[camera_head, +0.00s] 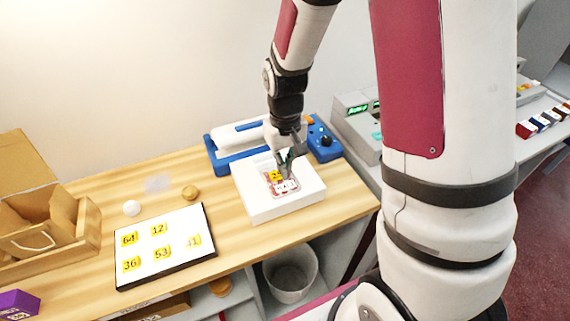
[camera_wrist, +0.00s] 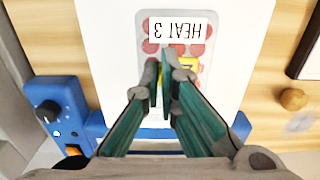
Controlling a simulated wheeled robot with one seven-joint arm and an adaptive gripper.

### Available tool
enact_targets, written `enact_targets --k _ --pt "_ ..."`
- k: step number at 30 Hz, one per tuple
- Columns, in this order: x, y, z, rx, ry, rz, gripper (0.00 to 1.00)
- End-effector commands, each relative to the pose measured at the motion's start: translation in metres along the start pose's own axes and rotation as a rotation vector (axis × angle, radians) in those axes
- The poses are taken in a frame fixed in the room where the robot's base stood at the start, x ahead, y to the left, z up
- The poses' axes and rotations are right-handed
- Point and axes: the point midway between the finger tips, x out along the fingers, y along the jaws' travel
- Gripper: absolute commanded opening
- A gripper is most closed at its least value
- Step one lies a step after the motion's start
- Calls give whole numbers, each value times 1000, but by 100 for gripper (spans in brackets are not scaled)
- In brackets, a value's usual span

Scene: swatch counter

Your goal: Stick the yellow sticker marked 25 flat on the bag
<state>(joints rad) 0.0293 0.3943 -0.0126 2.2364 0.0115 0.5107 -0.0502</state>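The bag (camera_head: 293,190) is a clear, flat pack with red round pieces, lying on a white block; it also shows in the wrist view (camera_wrist: 207,52) with a white label reading HEAT 3. A yellow sticker (camera_head: 275,176) is at the bag, partly behind my fingers; a yellow piece of it shows beside them in the wrist view (camera_wrist: 189,65). Its number is mostly hidden, and I cannot tell whether it lies fully flat. My gripper (camera_head: 284,176) points down over the sticker. Its fingers (camera_wrist: 161,70) look closed together, right at the sticker.
The white block (camera_head: 258,203) stands in front of a blue-and-white machine (camera_head: 220,164). A sticker board (camera_head: 176,229) with several yellow numbered stickers lies to the left, its upper right spot empty.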

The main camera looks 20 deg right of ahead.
Motion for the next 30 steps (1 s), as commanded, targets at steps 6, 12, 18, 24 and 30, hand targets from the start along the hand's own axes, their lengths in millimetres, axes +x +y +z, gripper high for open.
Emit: enact_targets --k 6,12,18,24,30 --pt "0 0 0 0 -1 0 0" --pt "0 0 0 0 0 0 22" --pt "0 0 0 0 -1 0 22" --pt "-5 0 0 0 2 0 22" --pt "-36 0 -1 0 6 0 22"
